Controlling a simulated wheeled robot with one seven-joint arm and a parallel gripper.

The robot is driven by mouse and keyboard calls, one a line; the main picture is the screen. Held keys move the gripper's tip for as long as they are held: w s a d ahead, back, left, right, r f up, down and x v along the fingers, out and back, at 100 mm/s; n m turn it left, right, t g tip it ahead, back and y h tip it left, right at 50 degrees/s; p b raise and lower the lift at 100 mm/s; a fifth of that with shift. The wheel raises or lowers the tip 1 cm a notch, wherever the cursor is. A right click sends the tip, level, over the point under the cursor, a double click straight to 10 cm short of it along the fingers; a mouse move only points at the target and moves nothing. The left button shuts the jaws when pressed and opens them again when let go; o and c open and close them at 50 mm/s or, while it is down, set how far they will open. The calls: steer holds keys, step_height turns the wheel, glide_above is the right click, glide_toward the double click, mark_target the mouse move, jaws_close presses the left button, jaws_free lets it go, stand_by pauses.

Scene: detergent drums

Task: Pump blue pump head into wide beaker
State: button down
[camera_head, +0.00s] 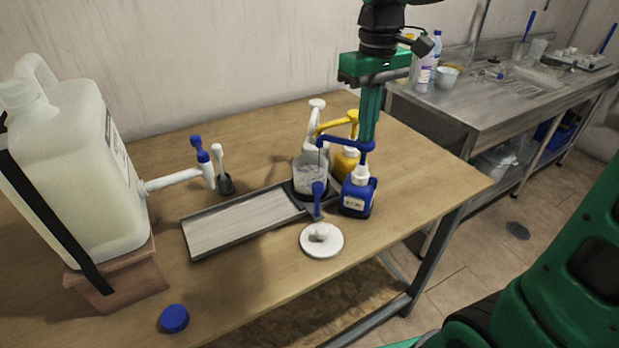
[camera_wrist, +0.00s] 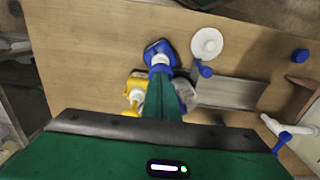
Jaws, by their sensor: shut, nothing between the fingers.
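The blue bottle (camera_head: 357,197) with a white neck stands on the wooden table. Its blue pump head (camera_head: 362,147) has a spout reaching left and bending down over the wide beaker (camera_head: 310,177). The clear beaker sits at the right end of a long tray, with whitish contents or highlights inside. My gripper (camera_head: 368,138) is shut and empty, pointing down with its fingertips at the top of the blue pump head; contact cannot be told for certain. In the wrist view the fingers hide much of the pump head, while the blue bottle (camera_wrist: 158,48) and beaker (camera_wrist: 186,93) show beside them.
A yellow pump bottle (camera_head: 345,163) and a white pump (camera_head: 317,112) stand close behind. A tray (camera_head: 240,222) runs left toward a large jug (camera_head: 75,165) with a tap. A white lid (camera_head: 321,241) and blue cap (camera_head: 174,318) lie in front. The sink counter (camera_head: 470,105) is at right.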

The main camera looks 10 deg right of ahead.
steer(key=shift+f, duration=1.5)
steer(key=shift+r, duration=2.55)
steer(key=shift+f, duration=0.1)
steer(key=shift+f, duration=2.45)
steer(key=shift+r, duration=2.55)
